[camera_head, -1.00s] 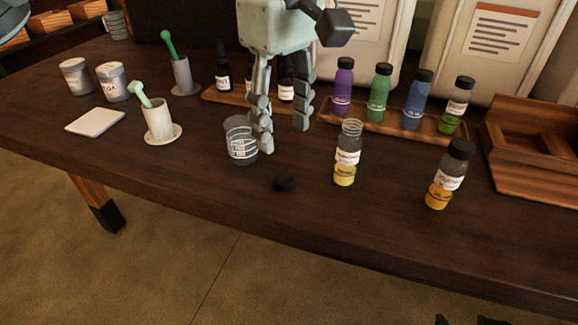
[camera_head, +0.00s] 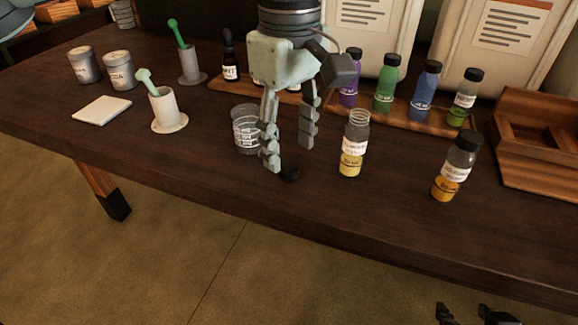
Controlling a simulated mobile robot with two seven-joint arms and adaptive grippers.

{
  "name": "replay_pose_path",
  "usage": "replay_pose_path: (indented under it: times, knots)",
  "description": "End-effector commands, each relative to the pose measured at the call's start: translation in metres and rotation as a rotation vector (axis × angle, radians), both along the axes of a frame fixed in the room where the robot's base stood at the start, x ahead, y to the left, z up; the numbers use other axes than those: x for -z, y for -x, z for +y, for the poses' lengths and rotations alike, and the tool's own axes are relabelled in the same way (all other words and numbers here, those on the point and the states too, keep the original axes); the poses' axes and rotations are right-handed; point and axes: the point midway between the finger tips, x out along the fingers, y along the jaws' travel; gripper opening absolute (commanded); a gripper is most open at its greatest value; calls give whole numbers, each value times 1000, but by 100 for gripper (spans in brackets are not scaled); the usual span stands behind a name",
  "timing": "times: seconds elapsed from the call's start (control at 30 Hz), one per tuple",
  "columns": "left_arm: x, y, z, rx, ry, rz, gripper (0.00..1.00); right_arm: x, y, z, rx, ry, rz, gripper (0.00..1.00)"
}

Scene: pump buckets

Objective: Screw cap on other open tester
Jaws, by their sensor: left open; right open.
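The open tester (camera_head: 352,165) is a clear bottle with a bare threaded neck, a white label and yellow liquid, standing upright near the middle of the table. A small black cap (camera_head: 291,174) lies on the table to its left. My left gripper (camera_head: 289,157) points down, open and empty, with its left finger right by the cap and partly in front of it. Another tester (camera_head: 446,187), with amber liquid, stands upright to the right with a dark cap on. My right gripper (camera_head: 465,314) is open at the bottom edge, only its dark tips showing.
A glass beaker (camera_head: 245,137) stands just left of my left gripper. A wooden rack (camera_head: 400,119) of capped colored bottles is behind the open tester. A wooden tray (camera_head: 540,150) is at the right. The front table strip is clear.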

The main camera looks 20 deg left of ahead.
Motion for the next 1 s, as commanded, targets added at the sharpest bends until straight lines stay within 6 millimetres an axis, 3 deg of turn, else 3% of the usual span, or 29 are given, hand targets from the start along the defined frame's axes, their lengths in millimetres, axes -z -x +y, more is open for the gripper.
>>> replay_pose_path:
  times: [0.2,0.57,0.87,1.0]
  knots:
    - [28,2,1,-1,-1,2,50,0,-1,0,-1,-1,-7,52]
    - [30,1,1,-1,0,0,50,-1,-2,2,-5,-4,-12,52]
    - [30,1,1,-1,0,1,17,-2,-2,2,-5,-4,-13,52]
    - [30,1,1,-1,0,1,17,-2,-2,2,-5,-4,-13,52]
